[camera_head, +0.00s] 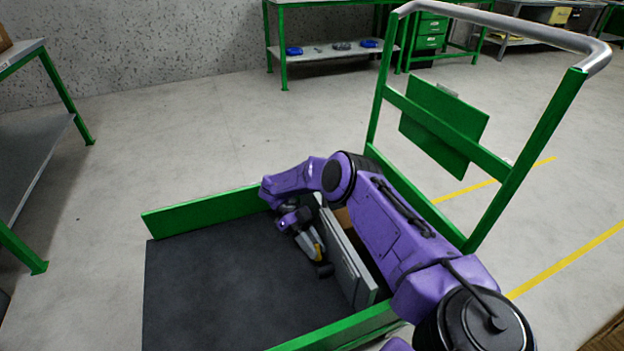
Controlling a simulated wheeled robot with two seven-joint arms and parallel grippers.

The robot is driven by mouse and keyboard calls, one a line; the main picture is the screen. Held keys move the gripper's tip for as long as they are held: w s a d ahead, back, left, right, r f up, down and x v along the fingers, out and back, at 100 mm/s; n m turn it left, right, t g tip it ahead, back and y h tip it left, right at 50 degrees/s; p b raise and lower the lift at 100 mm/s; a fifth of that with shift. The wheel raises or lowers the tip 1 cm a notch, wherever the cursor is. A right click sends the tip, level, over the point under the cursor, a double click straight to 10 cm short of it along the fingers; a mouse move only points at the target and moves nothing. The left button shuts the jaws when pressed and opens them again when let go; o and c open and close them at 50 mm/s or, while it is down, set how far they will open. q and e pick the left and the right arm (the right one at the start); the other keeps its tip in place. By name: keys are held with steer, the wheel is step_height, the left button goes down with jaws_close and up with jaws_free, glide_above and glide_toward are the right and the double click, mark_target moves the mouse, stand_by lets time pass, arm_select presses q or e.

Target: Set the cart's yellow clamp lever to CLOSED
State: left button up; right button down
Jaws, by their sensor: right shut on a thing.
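The green cart (205,212) has a dark flat deck and green side rails. A grey upright panel (347,262) stands on the deck. The yellow clamp lever (318,246) shows as a small yellow piece beside this panel's left face. My right gripper (314,252) reaches down over the deck and is shut on the yellow lever. The fingers and most of the lever are small and partly hidden, so the lever's setting cannot be read. My purple right arm covers part of the deck behind the panel. My left gripper is not in view.
The cart's silver push handle (520,27) and green frame rise at the right. The dark deck (225,290) is bare left of the panel. A brown box (342,216) shows partly behind the panel. Green workbenches stand at the left and back.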

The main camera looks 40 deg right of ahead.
steer(key=shift+s+f, duration=0.1)
steer(key=c, duration=1.2)
jaws_free()
steer(key=shift+c, duration=0.2)
steer(key=shift+r, duration=0.2)
step_height(320, 180, up, 3)
steer(key=shift+r+p, duration=0.1)
steer(key=shift+p, duration=0.7)
steer(key=s+a+r+p, duration=0.4)
steer(key=s+a+r, duration=0.5)
steer(key=s, duration=0.1)
steer(key=shift+s+r, duration=0.15)
steer(key=shift+s, duration=0.2)
